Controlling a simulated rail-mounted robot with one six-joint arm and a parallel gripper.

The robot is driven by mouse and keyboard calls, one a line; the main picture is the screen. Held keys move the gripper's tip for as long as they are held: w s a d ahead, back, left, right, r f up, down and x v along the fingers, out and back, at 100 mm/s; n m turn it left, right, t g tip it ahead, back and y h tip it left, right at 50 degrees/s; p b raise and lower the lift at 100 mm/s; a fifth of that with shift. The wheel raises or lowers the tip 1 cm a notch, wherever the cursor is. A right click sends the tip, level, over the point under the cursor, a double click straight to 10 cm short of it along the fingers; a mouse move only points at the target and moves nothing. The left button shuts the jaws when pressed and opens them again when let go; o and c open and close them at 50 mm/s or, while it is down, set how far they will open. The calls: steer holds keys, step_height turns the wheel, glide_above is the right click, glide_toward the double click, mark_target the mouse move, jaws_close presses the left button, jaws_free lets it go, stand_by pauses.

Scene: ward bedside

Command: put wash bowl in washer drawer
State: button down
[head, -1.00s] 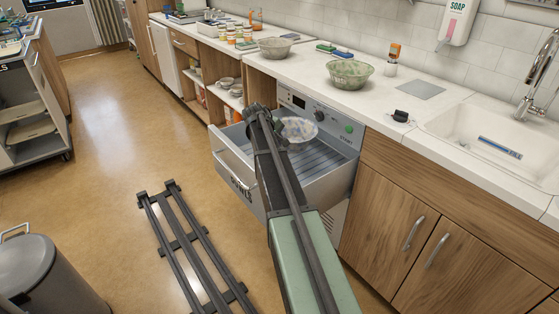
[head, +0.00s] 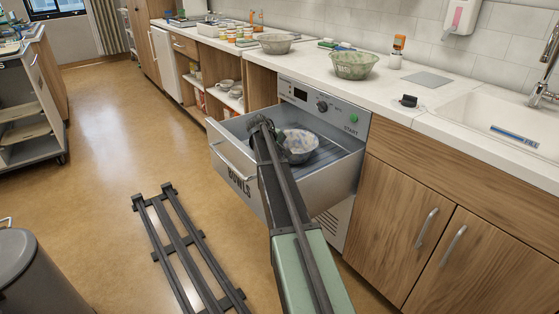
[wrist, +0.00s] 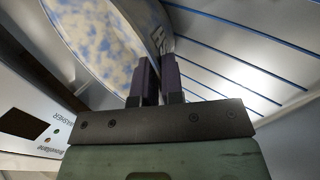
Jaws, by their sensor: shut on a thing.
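The wash bowl (head: 303,142), pale with blue and tan blotches, is inside the open washer drawer (head: 232,177), which is labelled BOWLS. It looks upright and low in the drawer; whether it touches the drawer floor I cannot tell. My gripper (head: 284,146) is at the bowl's left side, partly hidden by my arm. In the wrist view my gripper's two dark fingers (wrist: 160,72) are shut on the rim of the bowl (wrist: 92,38). The ribbed drawer floor (wrist: 235,65) lies to the right there.
The washer's control panel (head: 322,106) stands behind the drawer. On the counter (head: 395,84) are a green mottled bowl (head: 354,66), a grey bowl (head: 276,44) and an orange-topped bottle (head: 397,50). A sink (head: 490,117) is at the right. The drawer's right part is empty.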

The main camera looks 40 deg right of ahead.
steer(key=shift+f, duration=0.55)
steer(key=c, duration=1.2)
jaws_free()
steer(key=shift+c, duration=0.2)
steer(key=shift+r, duration=0.15)
steer(key=shift+a+r+p, duration=0.1)
steer(key=shift+r+p, duration=0.25)
steer(key=shift+p, duration=0.25)
steer(key=p+v, duration=0.9)
steer(key=v, duration=0.2)
steer(key=shift+a, duration=0.2)
